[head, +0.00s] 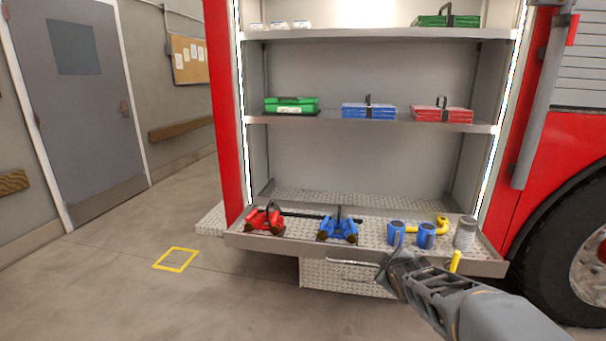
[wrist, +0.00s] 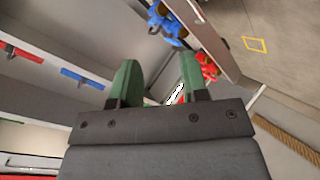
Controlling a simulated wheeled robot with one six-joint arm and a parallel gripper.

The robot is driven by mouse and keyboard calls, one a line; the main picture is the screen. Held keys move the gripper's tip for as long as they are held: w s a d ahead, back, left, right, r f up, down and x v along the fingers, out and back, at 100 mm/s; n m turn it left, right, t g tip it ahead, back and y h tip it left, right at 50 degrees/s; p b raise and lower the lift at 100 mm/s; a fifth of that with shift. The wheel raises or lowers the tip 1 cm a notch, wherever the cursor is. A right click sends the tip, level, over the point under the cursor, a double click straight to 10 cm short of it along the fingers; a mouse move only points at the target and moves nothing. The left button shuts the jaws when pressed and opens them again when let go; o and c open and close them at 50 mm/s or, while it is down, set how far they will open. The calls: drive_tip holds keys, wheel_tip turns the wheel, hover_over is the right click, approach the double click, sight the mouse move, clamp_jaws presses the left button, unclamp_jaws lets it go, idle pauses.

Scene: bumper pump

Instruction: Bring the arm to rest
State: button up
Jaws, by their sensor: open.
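My gripper (wrist: 158,65) is open in the wrist view, its two green fingers apart with nothing between them. In the head view my arm reaches in from the lower right, and my gripper (head: 378,260) is in front of the pull-out tray (head: 270,241) of the red truck. Its fingers are hard to make out there. I cannot tell how far it is from the tray edge.
The tray holds a red tool (head: 264,219), a blue tool (head: 338,228), two blue cylinders (head: 426,236), yellow pieces (head: 443,225) and a grey cylinder (head: 465,233). Cases (head: 368,111) stand on the shelf above. A yellow floor square (head: 175,259) lies on clear floor at left.

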drive_tip(key=s+a+r+m+g+y+p, duration=0.1)
drive_tip(key=s+a+r+m+g+p, duration=0.2)
drive_tip(key=s+r+p, duration=0.5)
drive_tip(key=s+a+r+m+g+p, duration=0.3)
drive_tip(key=s+r+m+p, duration=0.3)
drive_tip(key=s, duration=0.7)
wheel_tip(320, 180, up, 2)
drive_tip(key=shift+s+g+y+p, duration=0.35)
drive_tip(key=shift+g+p, duration=0.35)
drive_tip(key=shift+p, duration=0.5)
drive_tip(key=shift+w, duration=0.1)
idle(2.9)
